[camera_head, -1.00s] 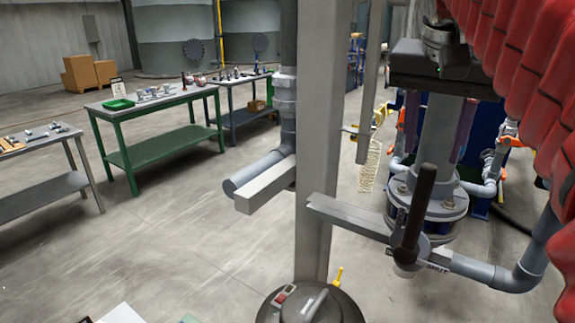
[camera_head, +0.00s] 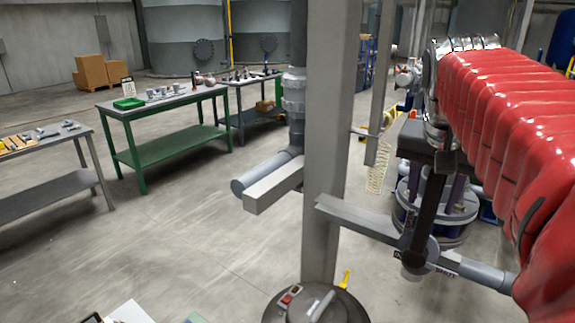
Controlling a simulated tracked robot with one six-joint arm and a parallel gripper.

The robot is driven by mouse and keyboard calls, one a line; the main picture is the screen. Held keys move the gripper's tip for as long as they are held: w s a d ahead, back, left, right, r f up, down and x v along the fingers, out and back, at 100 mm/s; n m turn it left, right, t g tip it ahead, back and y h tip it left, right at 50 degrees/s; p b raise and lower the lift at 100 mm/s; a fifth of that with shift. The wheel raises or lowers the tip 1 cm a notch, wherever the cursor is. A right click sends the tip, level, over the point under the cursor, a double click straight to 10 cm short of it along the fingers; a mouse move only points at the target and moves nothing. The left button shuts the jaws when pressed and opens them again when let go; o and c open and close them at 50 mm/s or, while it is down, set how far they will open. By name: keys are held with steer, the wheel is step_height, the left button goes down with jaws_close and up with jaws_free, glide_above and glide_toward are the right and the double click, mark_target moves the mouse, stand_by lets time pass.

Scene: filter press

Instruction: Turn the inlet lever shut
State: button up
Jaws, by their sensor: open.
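The inlet lever (camera_head: 428,215) is a dark bar at the right of the camera_head view. It stands nearly upright, leaning slightly right, from a round valve hub (camera_head: 415,257) on a grey pipe. A small plate reading SHUT (camera_head: 447,272) sits right of the hub, along the pipe. My gripper (camera_head: 440,158) is a dark body at the end of my red-sleeved arm, at the lever's upper end. It is open. Its fingers are mostly hidden, and I cannot tell whether they touch or surround the lever.
A grey post (camera_head: 330,140) stands left of the valve, with a beam (camera_head: 365,220) reaching towards it. A flanged fitting (camera_head: 455,220) is behind the lever. A green table (camera_head: 170,100) stands at the left. The floor (camera_head: 170,240) between is clear.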

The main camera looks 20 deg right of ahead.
steer(key=shift+c, duration=0.7)
jaws_close()
steer(key=shift+d, duration=0.1)
